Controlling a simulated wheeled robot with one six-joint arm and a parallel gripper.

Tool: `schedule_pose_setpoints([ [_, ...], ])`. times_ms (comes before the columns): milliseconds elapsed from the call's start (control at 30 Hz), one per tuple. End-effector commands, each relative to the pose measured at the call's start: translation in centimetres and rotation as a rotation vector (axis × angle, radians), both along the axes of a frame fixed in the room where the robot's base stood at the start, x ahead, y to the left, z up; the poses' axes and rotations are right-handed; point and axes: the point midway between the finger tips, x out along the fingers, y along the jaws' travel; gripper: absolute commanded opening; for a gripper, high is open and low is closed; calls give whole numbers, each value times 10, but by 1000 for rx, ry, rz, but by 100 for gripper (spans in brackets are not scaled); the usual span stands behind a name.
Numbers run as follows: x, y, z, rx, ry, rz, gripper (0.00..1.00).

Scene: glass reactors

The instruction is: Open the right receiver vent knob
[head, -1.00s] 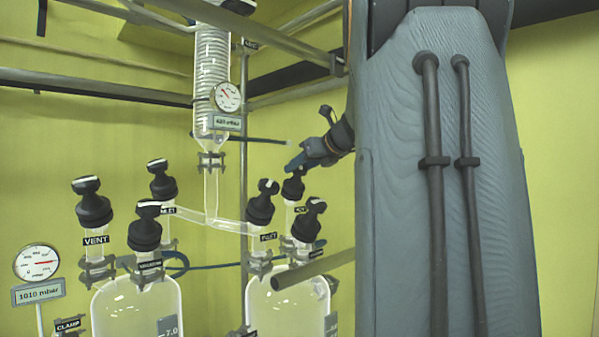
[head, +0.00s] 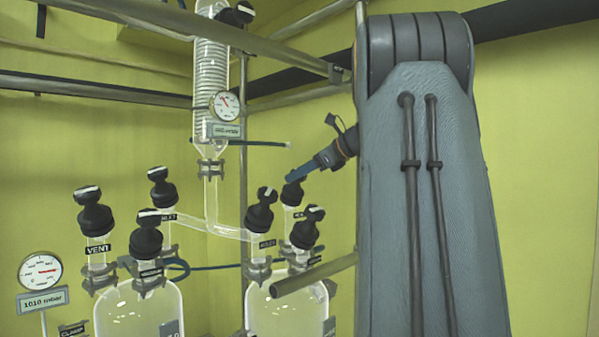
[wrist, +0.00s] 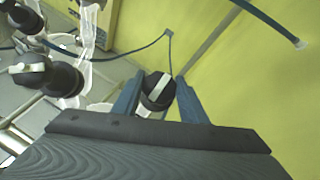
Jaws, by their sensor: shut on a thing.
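The right receiver (head: 285,310) is a clear glass vessel with several black knobs on its necks. My gripper (head: 291,180) reaches in from the right to the rear knob (head: 293,193) of this vessel; the label under it is too small to read. In the wrist view, my gripper (wrist: 157,97) has its two blue fingers on either side of a black knob (wrist: 158,91) with a white bar on top. The bar lies slanted in the picture. The fingers are shut on this knob, which is still on its neck. The finger contact is partly hidden.
Nearby stand the front right knob (head: 306,229) and the front left knob (head: 260,213) of the same vessel. A grey metal bar (head: 315,276) crosses in front. A condenser with a round gauge (head: 225,105) hangs above. The left receiver (head: 135,312) has its own knobs.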

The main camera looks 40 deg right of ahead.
Motion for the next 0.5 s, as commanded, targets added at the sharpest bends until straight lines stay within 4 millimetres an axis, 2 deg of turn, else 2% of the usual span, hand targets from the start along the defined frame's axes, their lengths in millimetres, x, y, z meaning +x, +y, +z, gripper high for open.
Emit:
schedule_pose_setpoints([
  [300, 0, -1, 0, -2, 0, -1, 16],
  [333, 0, -1, 0, -2, 0, -1, 42],
  [433, 0, -1, 0, -2, 0, -1, 57],
  [500, 0, 0, 0, -2, 0, -1, 57],
])
